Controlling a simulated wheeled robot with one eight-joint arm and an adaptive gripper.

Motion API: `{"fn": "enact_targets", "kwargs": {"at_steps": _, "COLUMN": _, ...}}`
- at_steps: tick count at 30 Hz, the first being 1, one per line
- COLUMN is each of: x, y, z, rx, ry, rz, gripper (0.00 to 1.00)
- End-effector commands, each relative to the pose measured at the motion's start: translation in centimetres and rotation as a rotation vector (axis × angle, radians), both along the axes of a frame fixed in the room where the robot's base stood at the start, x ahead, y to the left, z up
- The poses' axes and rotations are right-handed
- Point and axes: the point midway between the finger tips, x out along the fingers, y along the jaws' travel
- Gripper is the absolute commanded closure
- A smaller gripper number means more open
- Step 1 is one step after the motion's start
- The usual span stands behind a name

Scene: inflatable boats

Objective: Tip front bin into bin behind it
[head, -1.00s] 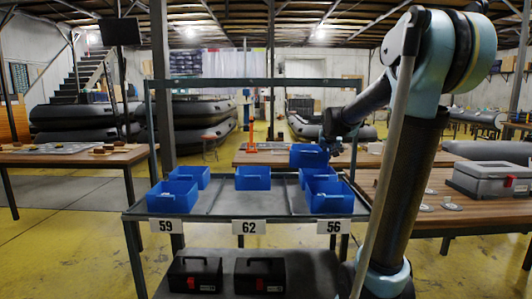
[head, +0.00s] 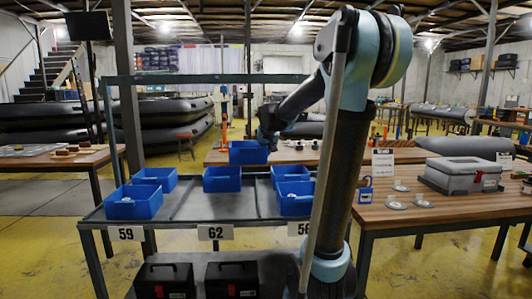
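Blue bins stand on the grey rack shelf (head: 190,212). On the left, by label 59, a front bin (head: 134,208) with a small pale thing in it stands before a back bin (head: 155,178). One bin (head: 222,181) stands at the back middle, behind label 62. On the right, a front bin (head: 295,205) stands before a back bin (head: 290,173), partly hidden by my arm. My gripper (head: 267,141) is shut on another blue bin (head: 247,153), raised above the shelf's back edge. It looks roughly level; its inside and my fingertips are hard to see.
The rack's upright posts and top bar (head: 205,79) frame the shelf. Two black toolboxes (head: 230,278) sit on the lower shelf. A wooden table (head: 405,212) at right bears a grey case (head: 462,173) and metal discs. The front middle of the shelf is bare.

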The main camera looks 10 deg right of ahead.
Motion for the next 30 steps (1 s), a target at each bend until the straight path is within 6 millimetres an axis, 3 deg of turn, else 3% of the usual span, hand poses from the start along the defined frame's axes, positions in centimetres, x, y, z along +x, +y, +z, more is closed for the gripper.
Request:
{"fn": "enact_targets", "kwargs": {"at_steps": 11, "x": 0.0, "y": 0.5, "z": 1.3, "rx": -0.136, "ry": 0.005, "rz": 0.005, "gripper": 1.0}}
{"fn": "enact_targets", "kwargs": {"at_steps": 30, "x": 0.1, "y": 1.6, "z": 5.9, "rx": -0.649, "ry": 0.029, "rz": 0.004, "gripper": 1.0}}
